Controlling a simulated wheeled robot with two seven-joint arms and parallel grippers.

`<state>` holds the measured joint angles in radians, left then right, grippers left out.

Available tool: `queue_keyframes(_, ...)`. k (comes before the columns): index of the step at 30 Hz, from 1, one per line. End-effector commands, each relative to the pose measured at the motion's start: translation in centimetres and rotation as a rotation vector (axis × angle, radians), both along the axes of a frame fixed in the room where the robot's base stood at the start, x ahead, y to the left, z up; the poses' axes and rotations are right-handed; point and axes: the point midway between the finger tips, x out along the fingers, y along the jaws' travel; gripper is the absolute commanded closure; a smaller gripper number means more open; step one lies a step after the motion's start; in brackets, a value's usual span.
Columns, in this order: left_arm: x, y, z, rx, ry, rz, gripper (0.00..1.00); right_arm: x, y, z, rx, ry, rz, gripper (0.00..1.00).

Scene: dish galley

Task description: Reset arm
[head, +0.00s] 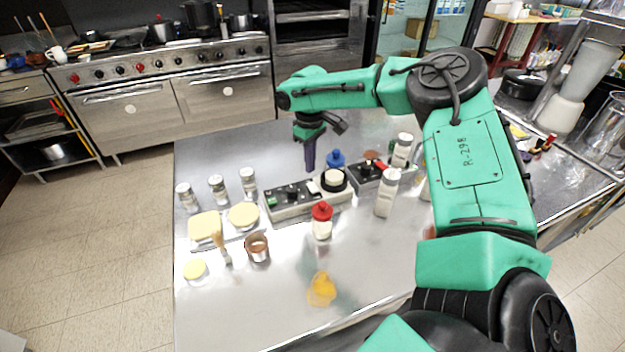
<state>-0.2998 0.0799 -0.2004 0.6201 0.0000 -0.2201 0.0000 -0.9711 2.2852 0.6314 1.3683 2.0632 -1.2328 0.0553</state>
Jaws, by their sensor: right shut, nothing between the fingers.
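My right arm comes in from the lower right and arches over the steel table (290,318). My right gripper (310,165) points down above the far part of the table, behind a grey control box (290,200). Its fingers are together and hold nothing. My left gripper does not show in the head view.
Shakers (218,188), sponges (205,225), a copper cup (257,247), a red-capped bottle (322,221), a blue-capped bottle (335,159) and white bottles (386,193) crowd the table. An orange item (321,289) lies near the front.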

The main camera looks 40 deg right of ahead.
Motion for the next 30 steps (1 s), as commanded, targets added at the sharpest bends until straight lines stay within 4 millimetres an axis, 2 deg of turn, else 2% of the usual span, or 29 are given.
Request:
queue_keyframes(1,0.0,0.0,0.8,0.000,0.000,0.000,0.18,0.0,0.0,1.0,0.000,-0.001,0.000,1.00)
queue_keyframes(7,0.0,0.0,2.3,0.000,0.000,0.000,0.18,0.0,0.0,2.8,0.000,-0.001,0.000,1.00)
queue_keyframes(24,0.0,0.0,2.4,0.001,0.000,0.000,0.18,0.0,0.0,3.0,0.000,0.000,0.000,1.00)
queue_keyframes(26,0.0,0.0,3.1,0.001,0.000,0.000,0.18,0.0,0.0,3.8,-0.001,-0.001,0.000,1.00)
queue_keyframes(30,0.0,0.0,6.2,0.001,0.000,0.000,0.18,0.0,0.0,6.8,-0.001,-0.001,0.000,1.00)
